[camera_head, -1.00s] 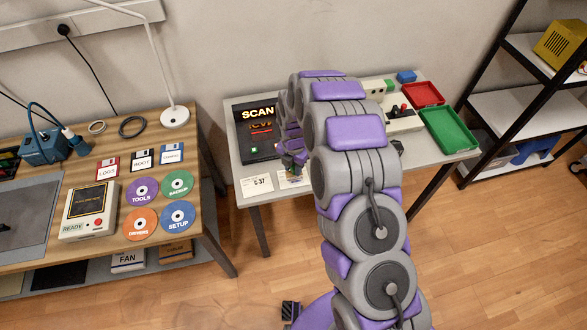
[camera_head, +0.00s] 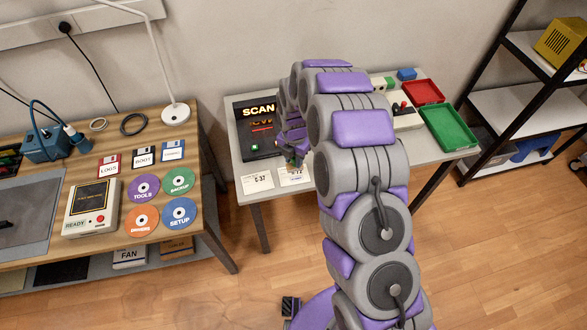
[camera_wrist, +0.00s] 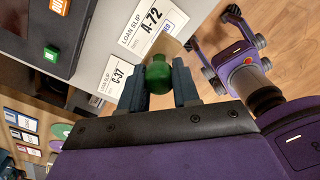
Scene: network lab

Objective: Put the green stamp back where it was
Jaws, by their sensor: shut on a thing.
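The green stamp shows in the wrist view as a round green knob (camera_wrist: 158,78) between the two dark fingers of my gripper (camera_wrist: 160,88), which is shut on it. A tan part shows just beyond the knob. In the head view my gripper (camera_head: 296,160) is over the front left part of the grey table, by loan slip A-72 (camera_head: 297,176); the stamp is mostly hidden there. Slip A-72 also shows in the wrist view (camera_wrist: 146,24), with a blue mark near it. I cannot tell whether the stamp touches anything below.
Slip C-37 (camera_head: 257,181) lies left of A-72. A black SCAN device (camera_head: 254,141) stands behind the slips. A red tray (camera_head: 423,92), a green tray (camera_head: 448,128) and a blue block (camera_head: 406,74) are at the right. My arm hides the table's middle.

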